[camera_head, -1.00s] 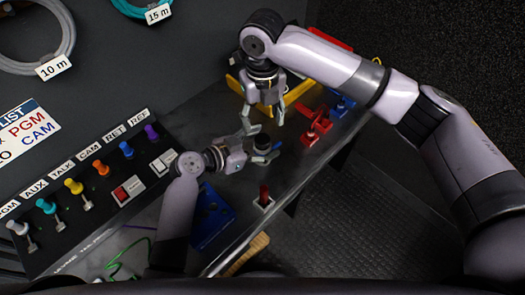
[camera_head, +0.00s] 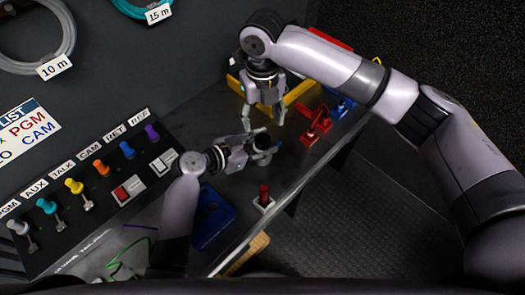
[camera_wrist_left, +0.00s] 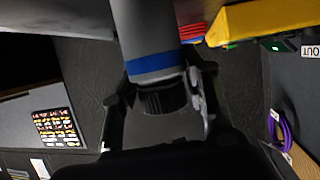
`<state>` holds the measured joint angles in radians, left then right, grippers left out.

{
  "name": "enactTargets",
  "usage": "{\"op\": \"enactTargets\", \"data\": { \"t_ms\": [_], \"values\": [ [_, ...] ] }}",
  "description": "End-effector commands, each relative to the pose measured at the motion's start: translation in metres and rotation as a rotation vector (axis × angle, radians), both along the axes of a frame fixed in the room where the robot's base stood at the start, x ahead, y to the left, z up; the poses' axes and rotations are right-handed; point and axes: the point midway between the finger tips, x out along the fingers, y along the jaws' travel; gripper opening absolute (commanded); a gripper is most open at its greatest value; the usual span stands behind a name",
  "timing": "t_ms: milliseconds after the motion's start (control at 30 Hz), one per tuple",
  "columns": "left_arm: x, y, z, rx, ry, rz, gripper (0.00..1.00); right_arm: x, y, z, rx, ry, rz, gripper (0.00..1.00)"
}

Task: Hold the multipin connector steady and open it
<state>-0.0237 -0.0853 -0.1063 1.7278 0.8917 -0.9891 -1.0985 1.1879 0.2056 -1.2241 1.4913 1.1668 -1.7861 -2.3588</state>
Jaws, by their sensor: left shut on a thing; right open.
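The multipin connector (camera_head: 261,140) shows as a dark round piece in the head view, over the bench. In the left wrist view it is a grey cylinder with a blue band and a black ribbed end (camera_wrist_left: 165,98). My left gripper (camera_head: 258,152) is shut on it, with a finger on each side of the black end in the left wrist view. My right gripper (camera_head: 263,122) is open and empty, its fingers pointing down just above the connector in the head view. I cannot tell whether it touches the connector. The fingers partly hide the connector.
Red clamp-like pieces (camera_head: 316,126) and a blue one (camera_head: 341,106) stand to the right on the bench. A yellow piece (camera_head: 296,93) lies behind my right gripper. A blue tray (camera_head: 213,215) and a red switch (camera_head: 264,192) are nearer. A panel of coloured plugs (camera_head: 100,168) is at left.

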Motion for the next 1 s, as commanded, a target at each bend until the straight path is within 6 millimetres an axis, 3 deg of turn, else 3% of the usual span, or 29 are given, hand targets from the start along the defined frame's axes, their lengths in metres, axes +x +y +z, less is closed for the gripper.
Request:
{"op": "enactTargets", "data": {
  "t_ms": [300,467,633,767,1000],
  "values": [
    [0.0,0.0003,-0.0003,0.001,0.001,0.0,0.01,0.0,0.0,0.0,0.0,0.0,0.0,0.55],
    [-0.0001,0.0003,-0.0003,0.001,0.001,0.0,0.0,0.0,0.0,0.0,0.0,0.0,0.0,0.54],
    [-0.0001,0.0003,-0.0004,0.001,0.001,0.0,0.0,0.0001,0.0,0.0,0.0,0.0,-0.044,0.47],
    [-0.0001,0.0003,-0.0004,0.001,0.001,0.0,0.0,0.0002,0.0001,0.0003,0.0,-0.001,-0.188,0.47],
    [-0.0001,0.0003,-0.0005,0.0,0.001,0.0,0.0,0.0002,0.0,0.0001,-0.001,-0.001,-0.635,0.47]
  ]
}}
